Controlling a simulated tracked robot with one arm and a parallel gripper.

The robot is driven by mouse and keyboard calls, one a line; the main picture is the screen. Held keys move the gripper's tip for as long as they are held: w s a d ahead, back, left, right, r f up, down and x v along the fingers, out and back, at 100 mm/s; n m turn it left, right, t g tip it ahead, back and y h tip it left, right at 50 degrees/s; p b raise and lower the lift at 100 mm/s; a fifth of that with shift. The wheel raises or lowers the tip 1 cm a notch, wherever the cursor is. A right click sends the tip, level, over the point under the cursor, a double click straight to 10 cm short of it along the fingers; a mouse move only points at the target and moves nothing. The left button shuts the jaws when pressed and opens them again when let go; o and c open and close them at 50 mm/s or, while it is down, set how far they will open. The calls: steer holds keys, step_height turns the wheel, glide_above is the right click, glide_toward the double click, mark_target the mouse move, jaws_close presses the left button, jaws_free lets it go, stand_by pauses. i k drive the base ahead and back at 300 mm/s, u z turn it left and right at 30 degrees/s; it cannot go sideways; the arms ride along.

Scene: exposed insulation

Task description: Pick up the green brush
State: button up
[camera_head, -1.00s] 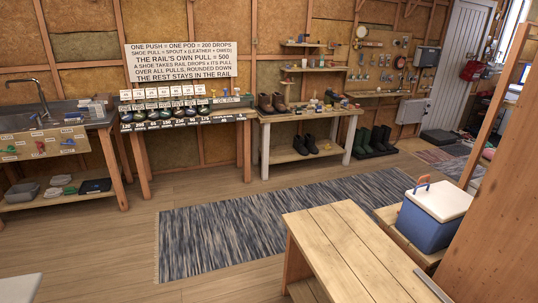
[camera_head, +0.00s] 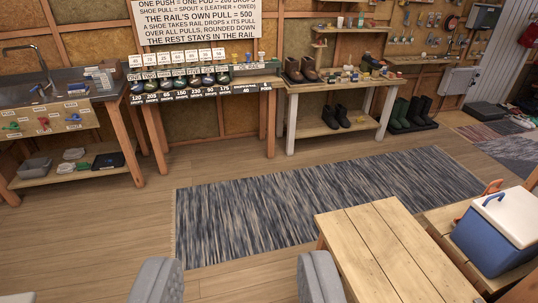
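I cannot make out a green brush for certain. A small green item (camera_head: 12,126) shows on the front panel of the sink bench at the left, but it is too small to identify. Small mixed items (camera_head: 372,66) stand on the boot bench at the back, also too small to name. My gripper (camera_head: 238,278) shows at the bottom edge as two grey fingers set wide apart. It is open, with only floor and rug between the fingers, and far from the benches.
A wooden table (camera_head: 385,250) stands at the front right, beside a blue cooler (camera_head: 497,235) with a white lid. A striped rug (camera_head: 320,200) lies mid-floor. The sink bench (camera_head: 75,108), labelled rail bench (camera_head: 205,88) and boot bench (camera_head: 335,82) line the back wall. Left floor is open.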

mark_target(331, 80)
steer(key=i, duration=5.7)
steer(key=z, duration=2)
steer(key=i, duration=1.3)
steer(key=u, duration=0.1)
